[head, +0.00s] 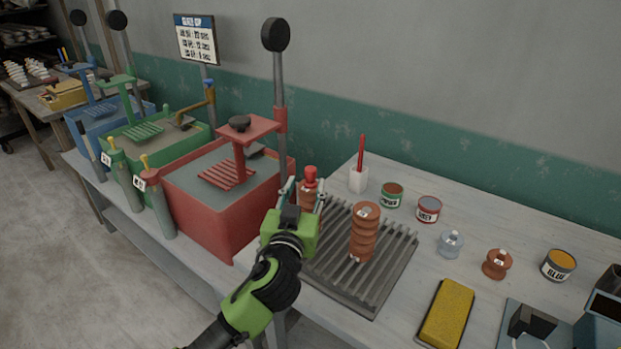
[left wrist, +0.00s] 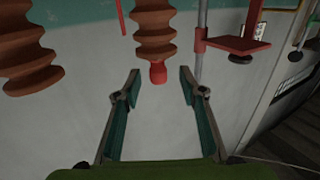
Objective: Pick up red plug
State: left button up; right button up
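The red plug (head: 310,173) sits on top of a brown ribbed clay piece (head: 308,187) at the rack's back left corner. My left gripper (head: 303,197) is in front of this piece and hides its lower part. In the left wrist view, which looks upside down, the plug (left wrist: 158,73) points downward from the ribbed piece (left wrist: 153,32). The open fingers of the left gripper (left wrist: 159,82) stand to either side of the plug's line, with clear gaps and nothing held. My right gripper is not in view.
A second ribbed piece (head: 365,232) stands on the slatted rack (head: 385,285), right of my gripper. The red glaze tank (head: 205,215) with its lever post is close on the left. A white holder (head: 358,180), cans (head: 428,208) and a yellow sponge (head: 447,315) are to the right.

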aim_at(309, 178)
pick_arm(q)
jog(key=shift+w+d+r, duration=0.1)
jog(key=shift+w+r, duration=0.1)
jog(key=shift+w, duration=0.15)
jog(key=w+p, duration=0.1)
jog(key=w, duration=0.2)
jog(key=shift+d+r+p, duration=0.1)
jog(key=shift+d+p, duration=0.3)
jog(key=shift+w+d, duration=0.15)
jog(key=shift+w, duration=0.5)
grip_shut()
